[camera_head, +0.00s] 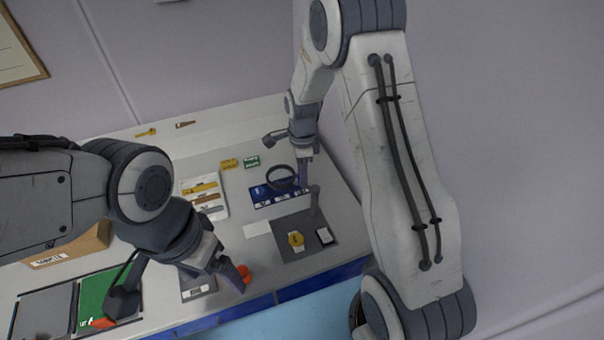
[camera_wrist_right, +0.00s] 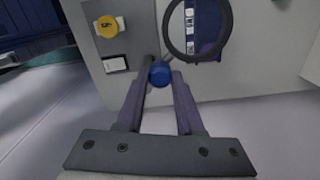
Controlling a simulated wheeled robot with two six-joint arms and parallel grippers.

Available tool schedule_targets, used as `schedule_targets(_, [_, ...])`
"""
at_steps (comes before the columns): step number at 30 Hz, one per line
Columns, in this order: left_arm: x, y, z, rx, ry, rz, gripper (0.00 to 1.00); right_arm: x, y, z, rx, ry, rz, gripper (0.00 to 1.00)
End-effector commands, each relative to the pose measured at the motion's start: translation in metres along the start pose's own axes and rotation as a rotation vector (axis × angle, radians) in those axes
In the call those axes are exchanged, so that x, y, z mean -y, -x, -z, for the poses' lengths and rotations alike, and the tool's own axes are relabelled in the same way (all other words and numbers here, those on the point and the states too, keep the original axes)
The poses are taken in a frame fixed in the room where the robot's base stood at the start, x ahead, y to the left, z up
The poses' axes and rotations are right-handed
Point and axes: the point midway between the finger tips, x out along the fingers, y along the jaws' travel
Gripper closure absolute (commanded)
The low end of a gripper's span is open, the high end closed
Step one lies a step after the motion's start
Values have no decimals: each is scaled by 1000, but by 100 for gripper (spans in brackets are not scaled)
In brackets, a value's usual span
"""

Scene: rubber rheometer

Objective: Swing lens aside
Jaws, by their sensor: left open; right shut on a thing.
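The lens is a round black ring on an arm. In the right wrist view the ring (camera_wrist_right: 168,32) is at the top, just beyond the fingers. My right gripper (camera_head: 303,181) is shut on a blue knob (camera_wrist_right: 160,73) close to the ring; the fingers sit on either side of it.
A dark plate (camera_head: 290,250) with a yellow round piece (camera_head: 296,239) and a white piece (camera_head: 324,235) lies in front of the post. A white tray (camera_head: 222,208) of tools is left of the blue panel (camera_head: 262,196). A green mat (camera_head: 92,298) lies front left.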

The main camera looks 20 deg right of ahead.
Motion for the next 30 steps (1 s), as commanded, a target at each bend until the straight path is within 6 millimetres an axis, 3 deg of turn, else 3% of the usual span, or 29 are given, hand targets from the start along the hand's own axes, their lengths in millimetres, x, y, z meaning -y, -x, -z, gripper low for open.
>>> schedule_targets(12, [0,0,0,0,0,0,13,2,1,0,1,-6,4,100])
schedule_targets(13, [0,0,0,0,0,0,13,2,1,0,1,-6,4,56])
schedule_targets(15, [0,0,0,0,0,0,13,2,1,0,1,-5,4,34])
schedule_targets(25, [0,-1,0,0,0,0,13,1,2,0,0,-5,2,34])
schedule_targets(30, [1,-8,0,0,1,0,13,2,19,0,1,-5,7,34])
